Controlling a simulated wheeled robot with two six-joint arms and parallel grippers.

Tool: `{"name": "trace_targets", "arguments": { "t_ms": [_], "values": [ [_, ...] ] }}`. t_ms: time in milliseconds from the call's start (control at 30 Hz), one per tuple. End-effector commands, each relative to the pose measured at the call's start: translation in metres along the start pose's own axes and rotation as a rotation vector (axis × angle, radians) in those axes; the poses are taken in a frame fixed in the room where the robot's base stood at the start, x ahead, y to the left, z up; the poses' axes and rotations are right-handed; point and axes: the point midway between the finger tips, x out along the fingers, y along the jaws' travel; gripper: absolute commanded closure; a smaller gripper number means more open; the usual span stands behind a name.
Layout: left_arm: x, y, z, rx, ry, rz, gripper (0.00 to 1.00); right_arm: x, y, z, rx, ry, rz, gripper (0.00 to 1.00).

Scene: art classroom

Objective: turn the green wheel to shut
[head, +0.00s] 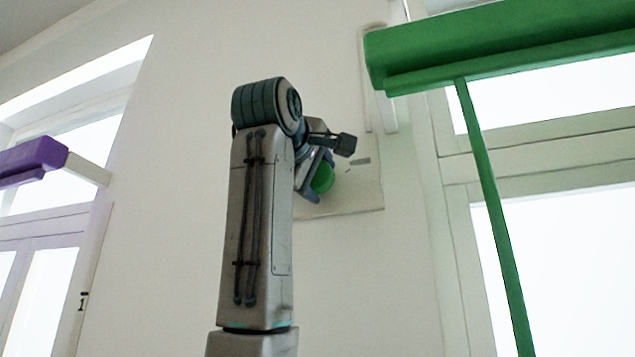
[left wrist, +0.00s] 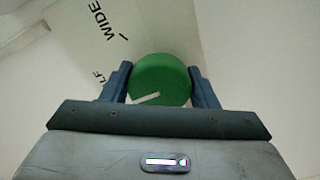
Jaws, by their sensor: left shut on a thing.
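The green wheel (head: 322,178) is a round knob on a pale plate (head: 368,190) on the wall, partly hidden by my left gripper in the head view. In the left wrist view the green wheel (left wrist: 162,78) sits between the two fingers, with a white pointer mark toward its lower left. The plate carries the printed words "WIDE", with a short tick beside it, and a partly hidden word ending in "LF". My left gripper (head: 318,178) is shut on the wheel, one finger on each side, as the left wrist view (left wrist: 160,88) also shows. My right gripper is not in view.
A green blind housing (head: 500,42) with a hanging green strip (head: 492,210) is at the right, before a bright window. A purple housing (head: 32,158) is at the left by another window. The wall between is bare around my left arm.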

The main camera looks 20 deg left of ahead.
Motion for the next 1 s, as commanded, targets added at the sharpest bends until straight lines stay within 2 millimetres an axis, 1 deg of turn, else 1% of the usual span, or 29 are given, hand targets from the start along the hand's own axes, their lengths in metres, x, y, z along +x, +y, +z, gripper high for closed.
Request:
{"name": "trace_targets", "arguments": {
  "t_ms": [100, 600, 800, 1000],
  "values": [
    [0.0, -0.001, 0.001, -0.108, 0.0, 0.0, 0.69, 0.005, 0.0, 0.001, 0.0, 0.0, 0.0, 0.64],
    [0.0, 0.001, 0.0, -0.58, 0.0, 0.0, 0.69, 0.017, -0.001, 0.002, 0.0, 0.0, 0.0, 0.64],
    [0.0, 0.002, -0.001, -0.743, 0.0, 0.001, 0.69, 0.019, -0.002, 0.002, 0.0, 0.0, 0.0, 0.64],
    [0.0, 0.002, -0.001, -0.865, 0.0, 0.001, 0.69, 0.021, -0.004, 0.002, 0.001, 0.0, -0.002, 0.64]
  ]
}}
